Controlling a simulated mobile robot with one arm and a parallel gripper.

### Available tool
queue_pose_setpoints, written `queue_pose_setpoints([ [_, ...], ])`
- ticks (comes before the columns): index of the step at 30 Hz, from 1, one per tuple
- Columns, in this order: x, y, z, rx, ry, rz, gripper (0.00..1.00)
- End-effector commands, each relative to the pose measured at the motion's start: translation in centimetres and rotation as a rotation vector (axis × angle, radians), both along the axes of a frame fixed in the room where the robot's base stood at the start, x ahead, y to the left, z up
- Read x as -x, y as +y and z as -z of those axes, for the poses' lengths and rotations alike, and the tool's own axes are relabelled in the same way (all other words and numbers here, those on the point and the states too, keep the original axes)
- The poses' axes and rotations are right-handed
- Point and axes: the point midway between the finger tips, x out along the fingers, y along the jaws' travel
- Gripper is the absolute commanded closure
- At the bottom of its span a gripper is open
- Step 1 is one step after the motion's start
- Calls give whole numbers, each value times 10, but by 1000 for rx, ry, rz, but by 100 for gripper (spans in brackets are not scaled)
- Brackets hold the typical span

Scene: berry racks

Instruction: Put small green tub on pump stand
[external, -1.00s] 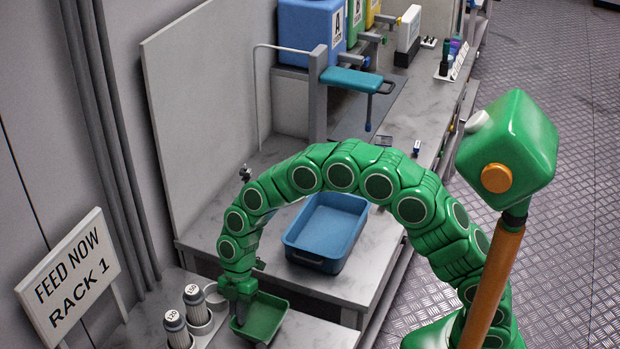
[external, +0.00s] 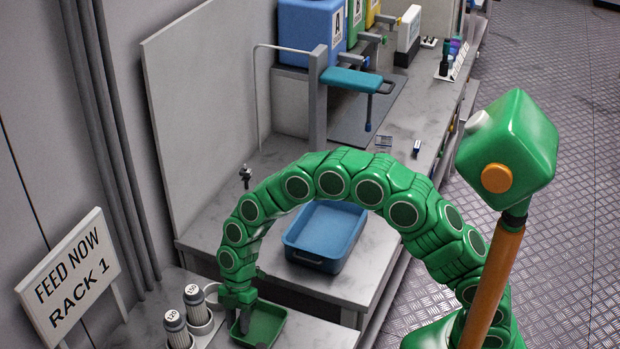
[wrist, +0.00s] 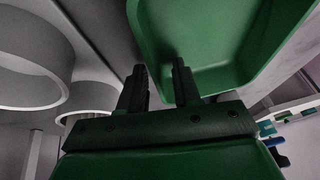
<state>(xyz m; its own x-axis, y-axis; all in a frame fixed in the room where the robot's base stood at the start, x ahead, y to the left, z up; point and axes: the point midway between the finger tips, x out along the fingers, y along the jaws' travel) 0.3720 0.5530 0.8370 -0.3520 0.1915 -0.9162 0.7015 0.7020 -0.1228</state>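The small green tub (external: 272,337) sits low at the bottom centre of the external view, on or just above the near grey bench. My gripper (external: 240,328) points down at the tub's left side. In the wrist view my gripper (wrist: 160,75) has its two dark fingers apart. One finger overlaps the inside of the green tub (wrist: 225,45) and the other is outside its wall. I see no clear grip on the wall. A grey post with a teal top (external: 350,79) and dark handle stands further back; it may be the pump stand.
Two labelled bottles (external: 177,330) in white ring holders stand close left of the gripper. A blue tray (external: 325,238) lies on the bench beyond. A small dark tap (external: 245,176) stands behind the arm. A sign (external: 70,277) is at far left.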

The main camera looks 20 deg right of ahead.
Motion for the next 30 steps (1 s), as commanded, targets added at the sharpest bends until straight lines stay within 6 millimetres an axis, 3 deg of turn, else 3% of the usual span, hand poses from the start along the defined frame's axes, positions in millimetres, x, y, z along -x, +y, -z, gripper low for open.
queue_pose_setpoints([
  [8,0,0,-2,-1,-1,0,68],
  [14,-6,-3,-17,-2,0,0,68],
  [30,-38,-20,-100,-3,-1,1,68],
])
